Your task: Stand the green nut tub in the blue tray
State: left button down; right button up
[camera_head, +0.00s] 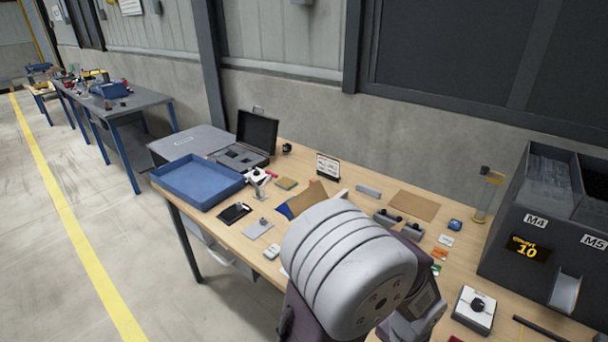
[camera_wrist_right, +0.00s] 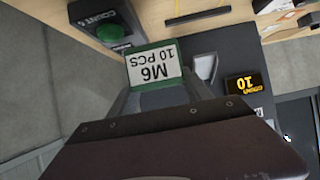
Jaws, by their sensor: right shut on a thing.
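The green nut tub (camera_wrist_right: 138,51) shows in the right wrist view, with a white label reading M6 10 PCS that appears upside down there. My right gripper (camera_wrist_right: 160,88) is shut on it. Most of the tub is hidden behind its label and the fingers. In the head view my right arm's large grey joint hides the gripper and the tub. The blue tray (camera_head: 197,181) lies empty at the left end of the wooden bench, well to the left of my right arm. My left gripper is in no view.
An open black case (camera_head: 257,133) stands behind the tray. A phone-like black item (camera_head: 235,212) and a small grey plate (camera_head: 258,229) lie in front of it. The dark feeder (camera_head: 535,225) with a lit 10 display stands at the right. A green button (camera_wrist_right: 115,36) sits near the tub.

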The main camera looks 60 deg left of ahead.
aim_at(199, 182)
jog(key=k+u, duration=0.1)
jog(key=k, duration=0.45)
jog(key=k+j+u, duration=0.1)
jog(key=k, duration=0.4)
jog(key=u, duration=2.7)
jog(key=i+l+u, duration=0.35)
jog(key=i, duration=0.15)
jog(key=i+l+u, duration=0.4)
jog(key=i+l, duration=0.15)
jog(key=i, duration=0.4)
jog(key=i+l, duration=0.15)
jog(key=i, duration=0.45)
jog(key=i+l, duration=0.15)
jog(key=i, duration=0.4)
jog(key=i+l, duration=0.15)
jog(key=i, duration=0.45)
jog(key=i+l, duration=0.15)
jog(key=i, duration=0.4)
jog(key=i+j+z, duration=0.1)
jog(key=i+z, duration=0.15)
jog(key=i, duration=0.35)
jog(key=i+j+z, duration=0.25)
jog(key=i, duration=0.35)
jog(key=z, duration=3.2)
